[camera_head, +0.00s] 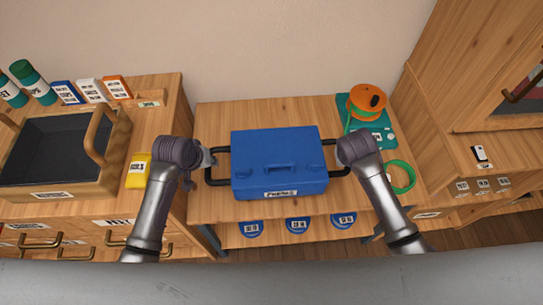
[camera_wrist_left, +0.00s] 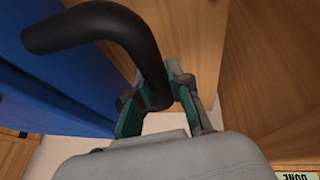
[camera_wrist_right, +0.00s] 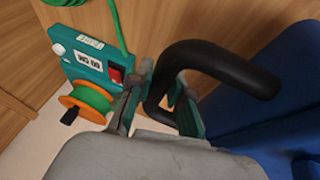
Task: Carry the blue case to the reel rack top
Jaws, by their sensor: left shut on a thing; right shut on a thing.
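The blue case (camera_head: 278,160) has a black handle at each side and a white label on its front. It is level over the wooden rack top (camera_head: 215,118), which has labelled blue reels (camera_head: 297,225) beneath it. I cannot tell whether the case touches the top. My left gripper (camera_head: 208,158) is shut on the left black handle, which shows in the left wrist view (camera_wrist_left: 125,35). My right gripper (camera_wrist_right: 157,108) is shut on the right black handle (camera_wrist_right: 225,65); its fingers are mostly hidden by the wrist in the head view.
A teal device with an orange reel (camera_head: 367,102) and a green cord coil (camera_head: 400,176) lie close right of the case. At left, a drawer unit bears a wooden tray (camera_head: 118,170), a yellow box (camera_head: 138,172) and bottles. A tall wooden cabinet (camera_head: 460,70) stands at right.

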